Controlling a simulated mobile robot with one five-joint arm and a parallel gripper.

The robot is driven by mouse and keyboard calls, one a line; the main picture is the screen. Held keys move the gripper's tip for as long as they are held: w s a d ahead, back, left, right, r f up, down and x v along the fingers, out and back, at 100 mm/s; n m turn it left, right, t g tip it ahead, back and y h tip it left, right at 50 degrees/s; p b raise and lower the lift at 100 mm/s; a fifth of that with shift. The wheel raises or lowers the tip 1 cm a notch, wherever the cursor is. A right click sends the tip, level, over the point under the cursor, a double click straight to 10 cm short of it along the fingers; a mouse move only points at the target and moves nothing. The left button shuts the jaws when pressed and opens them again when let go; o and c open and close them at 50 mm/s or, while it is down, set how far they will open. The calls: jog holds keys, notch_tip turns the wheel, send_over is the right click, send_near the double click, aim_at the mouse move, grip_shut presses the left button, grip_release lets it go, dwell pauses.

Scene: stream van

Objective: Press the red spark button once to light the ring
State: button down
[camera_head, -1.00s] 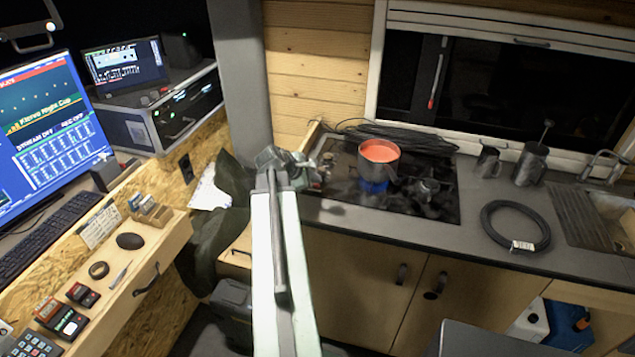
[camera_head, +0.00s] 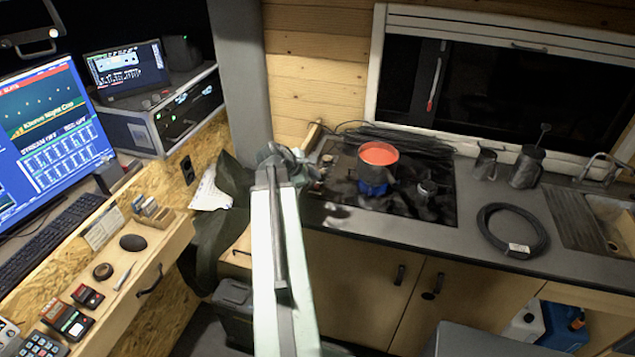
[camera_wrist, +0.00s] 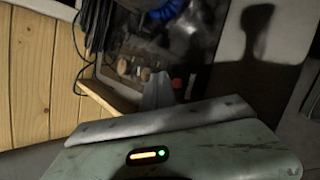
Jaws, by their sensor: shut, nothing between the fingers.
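The stove (camera_head: 430,170) is a dark glossy hob set in the grey counter, with a pot (camera_head: 379,165) of red-orange content on it. A bright blue patch (camera_head: 373,189) shows under the pot, and blue shows in the wrist view (camera_wrist: 168,10). A small red spot (camera_wrist: 177,84), which looks like the spark button, lies just right of my fingertips in the wrist view. In the head view I cannot make it out. My gripper (camera_head: 290,157) is shut and empty near the hob's left front corner. Its fingers (camera_wrist: 158,90) point toward the control knobs (camera_wrist: 130,70). I cannot tell whether they touch anything.
A wooden edge strip (camera_head: 312,137) stands at the hob's left, close to my gripper. A black cable coil (camera_head: 512,230), metal jugs (camera_head: 527,167) and a sink (camera_head: 610,215) are to the right. A dark cloth and paper (camera_head: 210,190) hang at the left.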

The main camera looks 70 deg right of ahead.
notch_tip(320, 180, up, 4)
jog(key=p, duration=0.3)
dwell(0.7)
